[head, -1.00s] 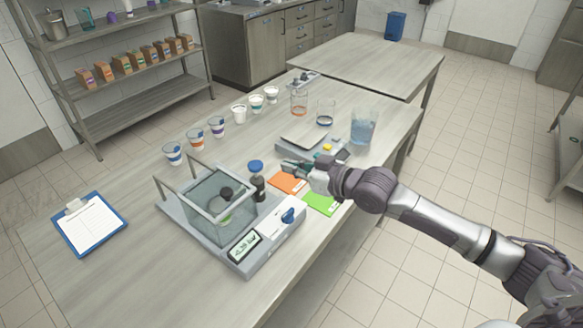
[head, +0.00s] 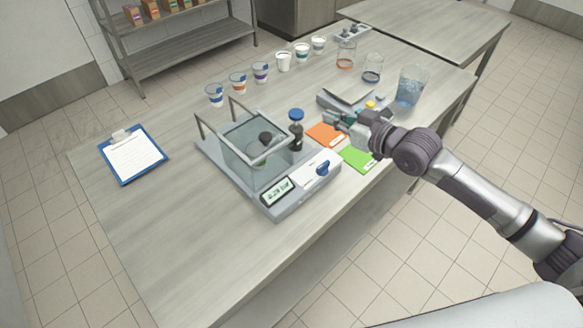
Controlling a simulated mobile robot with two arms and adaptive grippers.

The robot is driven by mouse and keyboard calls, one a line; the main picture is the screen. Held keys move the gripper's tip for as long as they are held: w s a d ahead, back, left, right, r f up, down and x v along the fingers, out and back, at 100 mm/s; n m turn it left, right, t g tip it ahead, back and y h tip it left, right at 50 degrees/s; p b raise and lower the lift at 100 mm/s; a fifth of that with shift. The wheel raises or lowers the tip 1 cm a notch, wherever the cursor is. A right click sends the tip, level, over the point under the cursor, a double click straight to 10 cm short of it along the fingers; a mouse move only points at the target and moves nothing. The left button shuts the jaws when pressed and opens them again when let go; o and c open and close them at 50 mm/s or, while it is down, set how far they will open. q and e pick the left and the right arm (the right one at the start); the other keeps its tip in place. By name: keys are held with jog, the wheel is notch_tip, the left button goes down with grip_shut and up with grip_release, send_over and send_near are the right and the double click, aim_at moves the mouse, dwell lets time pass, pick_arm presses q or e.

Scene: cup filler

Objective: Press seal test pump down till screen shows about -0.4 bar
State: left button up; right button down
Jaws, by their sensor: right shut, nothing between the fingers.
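The seal test pump, a dark cylinder with a blue top (head: 296,115), stands upright at the back right of the seal tester (head: 215,150). The tester has a clear tank with a dark round thing inside. Its small screen (head: 277,191) at the front shows digits that look like 0.29 bar; a minus sign is hard to make out. My right gripper (head: 330,118) is shut and empty. It is just right of the pump, over the orange card (head: 326,136), and apart from the pump top. My left gripper is not in view.
A blue knob (head: 322,169) sits on the tester's right end. A green card (head: 358,160) lies under my right wrist. A scale, a water jug (head: 410,86) and several cups stand behind. A clipboard (head: 131,155) lies left; the front table is clear.

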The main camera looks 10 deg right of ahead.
dwell(0.8)
jog(key=r, duration=0.3)
jog(key=shift+s+a+r+p, duration=0.1)
jog(key=shift+a+r+p, duration=0.05)
jog(key=shift+a+p, duration=0.15)
jog(key=p, duration=0.3)
send_over(301, 117)
jog(key=shift+w+a+f, duration=0.1)
jog(key=shift+a+f, duration=0.05)
jog(key=shift+f, duration=0.45)
jog(key=shift+w+a+f, duration=0.1)
jog(key=shift+f, duration=0.45)
notch_tip(301, 117, down, 3)
jog(key=shift+s+d+r, duration=0.1)
jog(key=shift+s+d, duration=0.05)
jog(key=shift+s+d+f+p, duration=0.1)
jog(key=shift+f+p, duration=0.25)
jog(key=shift+f, duration=0.35)
